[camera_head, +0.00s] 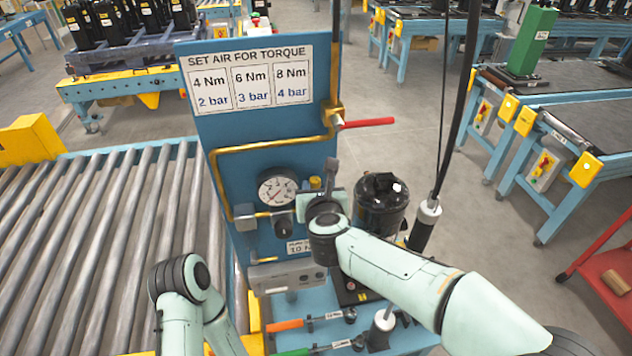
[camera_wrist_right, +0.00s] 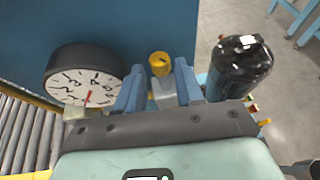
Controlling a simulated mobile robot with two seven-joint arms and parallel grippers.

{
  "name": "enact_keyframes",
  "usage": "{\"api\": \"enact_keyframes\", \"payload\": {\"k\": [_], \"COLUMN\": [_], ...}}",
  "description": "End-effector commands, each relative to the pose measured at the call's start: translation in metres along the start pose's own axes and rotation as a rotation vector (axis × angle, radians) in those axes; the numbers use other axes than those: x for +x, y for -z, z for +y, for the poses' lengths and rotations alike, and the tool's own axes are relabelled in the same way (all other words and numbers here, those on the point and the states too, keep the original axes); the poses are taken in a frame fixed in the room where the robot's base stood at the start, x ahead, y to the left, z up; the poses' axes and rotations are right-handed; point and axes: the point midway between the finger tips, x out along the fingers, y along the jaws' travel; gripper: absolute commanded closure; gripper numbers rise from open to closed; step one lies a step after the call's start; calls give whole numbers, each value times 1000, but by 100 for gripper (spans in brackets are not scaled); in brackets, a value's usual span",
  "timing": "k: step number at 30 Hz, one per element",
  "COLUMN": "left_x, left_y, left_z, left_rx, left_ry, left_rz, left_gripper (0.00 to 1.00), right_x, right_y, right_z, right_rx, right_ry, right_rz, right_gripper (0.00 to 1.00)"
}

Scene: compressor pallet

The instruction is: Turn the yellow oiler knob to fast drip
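The yellow oiler knob (camera_head: 316,182) shows small on the blue panel, right of the round pressure gauge (camera_head: 277,189), close to my right gripper (camera_head: 330,172). In the right wrist view the knob (camera_wrist_right: 159,63) has a round yellow top above a pale body. The blue fingers of my right gripper (camera_wrist_right: 159,82) stand apart on either side of the pale body, with the knob top between and slightly beyond their tips. I cannot tell whether either finger touches it. My left arm shows at the lower left of the head view, but its gripper does not show.
A glossy black canister (camera_head: 380,204) stands right of my right gripper. A yellow pipe (camera_head: 270,147) and a red-handled valve (camera_head: 368,123) are above. Tools with orange and green handles lie on the blue bench below. A roller conveyor (camera_head: 95,220) fills the left.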

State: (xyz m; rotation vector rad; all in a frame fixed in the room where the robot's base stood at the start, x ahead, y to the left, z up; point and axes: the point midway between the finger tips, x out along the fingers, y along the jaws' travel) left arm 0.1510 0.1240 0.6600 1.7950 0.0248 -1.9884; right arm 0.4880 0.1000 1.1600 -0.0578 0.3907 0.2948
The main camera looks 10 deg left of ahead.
Motion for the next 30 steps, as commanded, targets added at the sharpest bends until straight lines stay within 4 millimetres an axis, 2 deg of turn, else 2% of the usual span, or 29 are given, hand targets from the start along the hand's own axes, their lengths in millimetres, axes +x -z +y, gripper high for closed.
{"api": "enact_keyframes", "payload": {"k": [6, 15, 16, 18, 19, 30], "left_x": [-5, -5, -5, -5, -5, -2], "left_y": [4, 4, 4, 4, 4, 2], "left_z": [3, 3, 3, 3, 3, 1], "left_rx": [2, 2, 2, 2, 2, 1], "left_ry": [-2, -2, -2, -2, -2, -1], "left_rz": [6, 5, 5, 5, 5, 2], "left_gripper": [57, 57, 57, 57, 57, 57], "right_x": [19, 21, 21, 21, 21, 21], "right_y": [-1, 0, 0, 0, 0, 0], "right_z": [0, 0, 0, 0, 0, -3], "right_rx": [0, -1, -1, -1, -1, -20], "right_ry": [0, 0, 0, 0, 0, -47], "right_rz": [0, 0, 0, 0, 0, -1], "right_gripper": [63, 63, 70, 93, 100, 100]}}
